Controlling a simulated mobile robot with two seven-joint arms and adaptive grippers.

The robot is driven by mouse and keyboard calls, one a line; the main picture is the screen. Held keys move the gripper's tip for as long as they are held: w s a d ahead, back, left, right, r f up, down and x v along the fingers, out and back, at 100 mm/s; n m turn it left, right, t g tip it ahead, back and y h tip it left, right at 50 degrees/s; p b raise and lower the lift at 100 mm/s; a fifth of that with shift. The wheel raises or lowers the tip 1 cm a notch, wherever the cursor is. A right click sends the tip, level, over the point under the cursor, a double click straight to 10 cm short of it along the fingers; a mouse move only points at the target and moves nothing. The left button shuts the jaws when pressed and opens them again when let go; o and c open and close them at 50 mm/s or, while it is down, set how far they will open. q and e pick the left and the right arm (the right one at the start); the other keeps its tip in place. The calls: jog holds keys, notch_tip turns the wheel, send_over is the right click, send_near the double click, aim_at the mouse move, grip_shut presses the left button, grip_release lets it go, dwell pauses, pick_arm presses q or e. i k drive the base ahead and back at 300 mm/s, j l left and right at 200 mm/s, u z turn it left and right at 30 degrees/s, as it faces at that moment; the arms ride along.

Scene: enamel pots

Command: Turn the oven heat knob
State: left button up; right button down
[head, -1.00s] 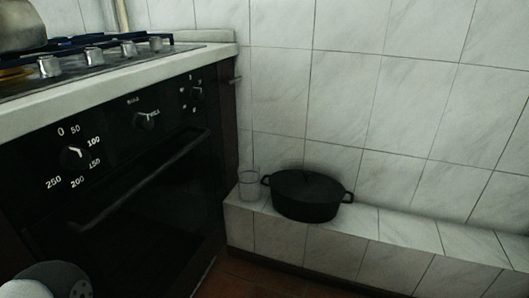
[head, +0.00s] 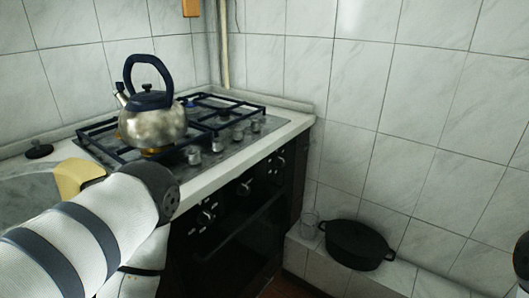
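The oven heat knob (head: 207,216) is the leftmost knob on the black oven front (head: 235,248), with small white marks around it. The marks are too small to read now, and its exact setting cannot be told. Two more knobs sit farther right on the same panel, a middle one (head: 245,187) and a far one (head: 280,162). My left arm reaches in from the left and bends close beside the heat knob, covering the oven's left part. Neither my left nor my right gripper shows.
A steel kettle (head: 152,126) stands on the gas hob (head: 228,143), with several burner knobs along its front. A sink (head: 35,192) is at left.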

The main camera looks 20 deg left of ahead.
aim_at(204, 217)
jog(key=i+l+u, duration=0.6)
jog(key=u, duration=0.15)
jog(key=i+l+u, duration=0.15)
jog(key=l+u, duration=0.2)
jog(key=l, duration=0.15)
jog(key=l+u, duration=0.3)
jog(key=k+l+u, duration=0.15)
jog(key=l+u, duration=0.15)
jog(key=l, duration=0.15)
jog(key=k+l+u, duration=0.1)
jog(key=l+u, duration=0.2)
jog(key=k+l+u, duration=0.15)
jog(key=l+u, duration=0.15)
jog(key=l, duration=0.15)
